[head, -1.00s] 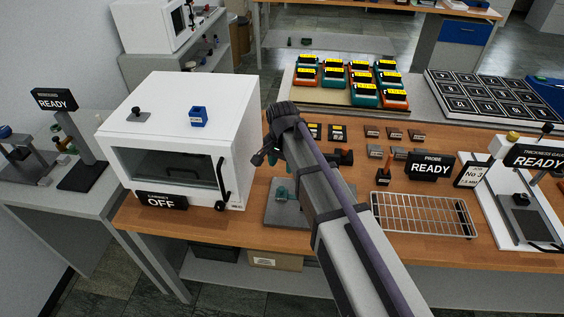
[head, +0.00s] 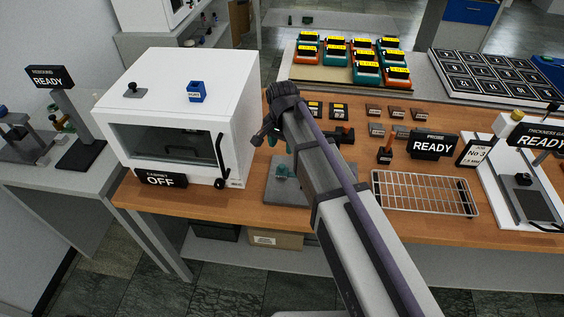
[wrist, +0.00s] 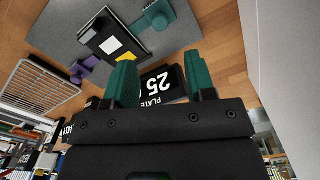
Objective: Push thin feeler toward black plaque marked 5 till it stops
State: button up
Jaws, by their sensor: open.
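My gripper (wrist: 163,85) is open, with two green fingers apart and nothing seen between them; its fingertips are mostly hidden in the head view. In the wrist view a black plaque (wrist: 163,84), partly hidden by the fingers, reads "PLATE" and what looks like "25", upside down. A grey plate (wrist: 75,25) holds a dark block with a white and yellow label (wrist: 112,45) and a teal knob (wrist: 158,17). The grey plate also shows in the head view (head: 275,195), below my gripper. I cannot make out the thin feeler for certain.
A white cabinet (head: 185,70) marked OFF stands left of my arm. A panel of black numbered tiles (head: 490,75) is at the back right.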

aim_at(282, 166)
notch_tip(282, 166, down, 10)
jog(key=b, duration=0.8)
jog(key=shift+r, duration=0.3)
jog(key=shift+r, duration=0.1)
jog(key=shift+c, duration=0.4)
